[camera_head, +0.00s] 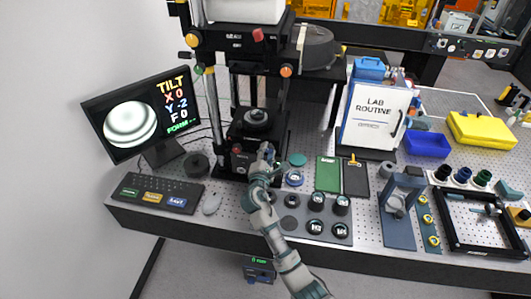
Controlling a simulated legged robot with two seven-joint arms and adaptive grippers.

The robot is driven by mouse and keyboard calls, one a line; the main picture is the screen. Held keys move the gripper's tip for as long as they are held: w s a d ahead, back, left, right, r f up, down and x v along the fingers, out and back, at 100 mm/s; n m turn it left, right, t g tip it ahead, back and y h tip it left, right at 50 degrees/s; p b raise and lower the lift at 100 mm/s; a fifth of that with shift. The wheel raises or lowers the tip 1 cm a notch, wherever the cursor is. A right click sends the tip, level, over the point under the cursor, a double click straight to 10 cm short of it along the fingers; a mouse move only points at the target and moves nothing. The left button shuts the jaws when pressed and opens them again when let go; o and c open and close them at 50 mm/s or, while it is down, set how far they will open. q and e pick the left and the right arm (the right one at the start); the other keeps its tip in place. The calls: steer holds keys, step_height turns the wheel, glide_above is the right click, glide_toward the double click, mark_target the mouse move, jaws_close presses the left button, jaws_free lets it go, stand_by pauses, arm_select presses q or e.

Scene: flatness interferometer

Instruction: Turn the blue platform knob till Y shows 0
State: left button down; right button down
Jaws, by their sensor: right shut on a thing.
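The interferometer (231,42) stands at the back of the bench, with a dark round platform (257,119) low in its frame. My right gripper (266,149) is at the front right of the platform base, shut on the blue platform knob, which the fingers mostly hide. A red knob (237,149) shows to the left of the gripper. The monitor (133,119) on the left reads TILT, X 0, Y -2, F 0, beside a picture of round fringes. My left gripper is not in view.
A keyboard (155,194) and a mouse (212,204) lie at front left. A grey tray with several round pieces (328,230) lies right of my forearm. Green and black mats (328,174), a LAB ROUTINE board (374,116) and a blue bin (427,145) stand further right.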

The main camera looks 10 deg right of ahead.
steer(key=m, duration=0.1)
steer(key=m+b, duration=0.1)
steer(key=m, duration=0.1)
steer(key=r+m, duration=0.1)
steer(key=m, duration=0.1)
steer(key=shift+d, duration=0.25)
steer(key=shift+m+b, duration=0.3)
steer(key=shift+m, duration=0.3)
steer(key=c, duration=1)
jaws_free()
steer(key=shift+w+d, duration=0.1)
steer(key=shift+o, duration=1)
steer(key=shift+d+f, duration=0.15)
steer(key=shift+f, duration=0.05)
steer(key=shift+d+f, duration=0.1)
steer(key=shift+d, duration=0.15)
steer(key=shift+s+a+f, duration=0.1)
steer(key=shift+s+a, duration=0.1)
steer(key=shift+s, duration=0.1)
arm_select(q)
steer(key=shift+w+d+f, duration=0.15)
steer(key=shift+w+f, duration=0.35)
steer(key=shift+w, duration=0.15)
arm_select(e)
steer(key=v, duration=1.1)
steer(key=shift+d, duration=0.25)
